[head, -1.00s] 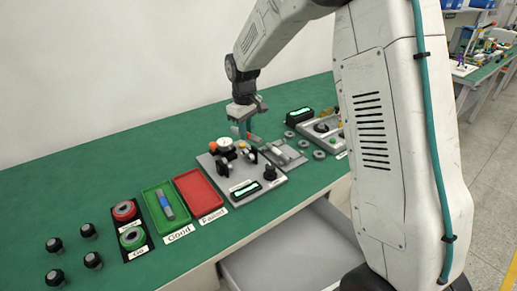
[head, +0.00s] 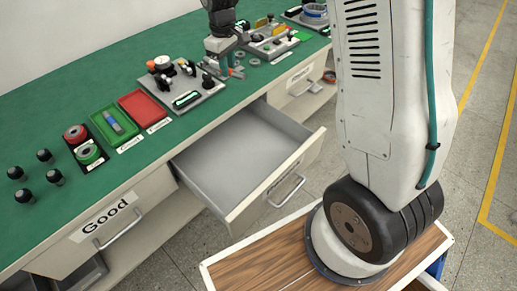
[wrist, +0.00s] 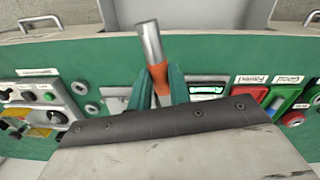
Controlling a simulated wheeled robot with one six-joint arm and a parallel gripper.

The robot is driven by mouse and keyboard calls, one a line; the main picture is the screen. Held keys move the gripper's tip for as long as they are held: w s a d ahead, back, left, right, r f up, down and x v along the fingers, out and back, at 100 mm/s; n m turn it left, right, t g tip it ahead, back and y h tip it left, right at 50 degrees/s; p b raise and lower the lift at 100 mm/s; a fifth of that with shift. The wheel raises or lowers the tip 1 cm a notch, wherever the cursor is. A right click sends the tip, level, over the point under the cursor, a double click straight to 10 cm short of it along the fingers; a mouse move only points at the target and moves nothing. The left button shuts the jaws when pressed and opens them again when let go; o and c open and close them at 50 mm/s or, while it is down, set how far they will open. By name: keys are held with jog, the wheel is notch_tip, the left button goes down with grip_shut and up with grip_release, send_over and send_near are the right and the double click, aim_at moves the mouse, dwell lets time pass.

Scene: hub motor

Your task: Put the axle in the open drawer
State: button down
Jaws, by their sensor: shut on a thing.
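The open drawer (head: 232,160) is pulled out below the bench front, in front of and below my gripper. Its grey floor looks empty. In the wrist view the drawer (wrist: 185,12) lies beyond the axle's tip.
The green bench (head: 60,110) carries a grey fixture (head: 200,90), a red tray (head: 143,108), a green tray (head: 112,125) with a blue-grey part, and several black knobs at left. A shut drawer labelled Good (head: 105,220) is left of the open one. My arm column stands at right.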

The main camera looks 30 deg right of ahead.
jog(key=s+a+f+n, duration=0.1)
jog(key=s+f+n, duration=0.4)
jog(key=s+n, duration=0.3)
jog(key=n, duration=0.8)
send_over(249, 163)
notch_tip(249, 163, down, 16)
jog(key=shift+f, duration=3.45)
jog(key=shift+f, duration=0.5)
jog(key=c, duration=0.8)
grip_release()
